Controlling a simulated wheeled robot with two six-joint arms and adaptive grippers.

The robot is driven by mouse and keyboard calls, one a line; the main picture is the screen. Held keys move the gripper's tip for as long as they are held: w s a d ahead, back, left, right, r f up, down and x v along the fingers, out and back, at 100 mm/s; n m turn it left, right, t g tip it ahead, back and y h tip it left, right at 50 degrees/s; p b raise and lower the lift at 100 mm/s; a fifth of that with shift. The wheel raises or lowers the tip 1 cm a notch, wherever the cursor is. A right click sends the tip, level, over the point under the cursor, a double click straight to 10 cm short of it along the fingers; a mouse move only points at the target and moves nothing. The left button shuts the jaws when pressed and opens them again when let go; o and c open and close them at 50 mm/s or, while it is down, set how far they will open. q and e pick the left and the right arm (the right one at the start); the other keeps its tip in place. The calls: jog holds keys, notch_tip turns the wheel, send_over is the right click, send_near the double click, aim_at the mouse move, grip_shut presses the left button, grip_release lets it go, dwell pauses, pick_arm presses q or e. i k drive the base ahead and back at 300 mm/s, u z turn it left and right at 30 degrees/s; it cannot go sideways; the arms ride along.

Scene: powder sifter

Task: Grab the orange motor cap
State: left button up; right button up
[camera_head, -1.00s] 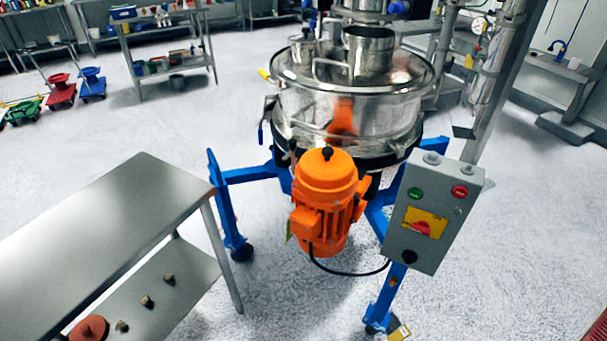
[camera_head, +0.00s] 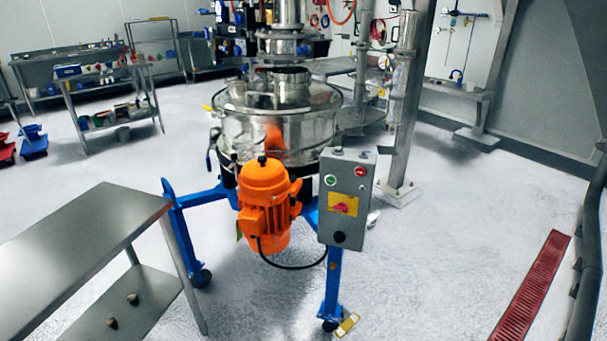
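The orange motor cap (camera_head: 263,177) sits on top of the orange motor (camera_head: 264,222) at the front of the steel sifter (camera_head: 275,125). A black knob (camera_head: 262,161) stands on top of the cap. The sifter rests on a blue wheeled frame (camera_head: 190,205). Neither of my grippers shows in the head view.
A steel table (camera_head: 80,245) with a lower shelf stands at the front left. A grey control box (camera_head: 347,200) stands right of the motor, with a cable looping below. A red floor grate (camera_head: 533,285) and dark pipe (camera_head: 590,255) lie at right. Open floor lies between.

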aim_at(261, 172)
jog(key=z, duration=0.7)
jog(key=i, duration=0.45)
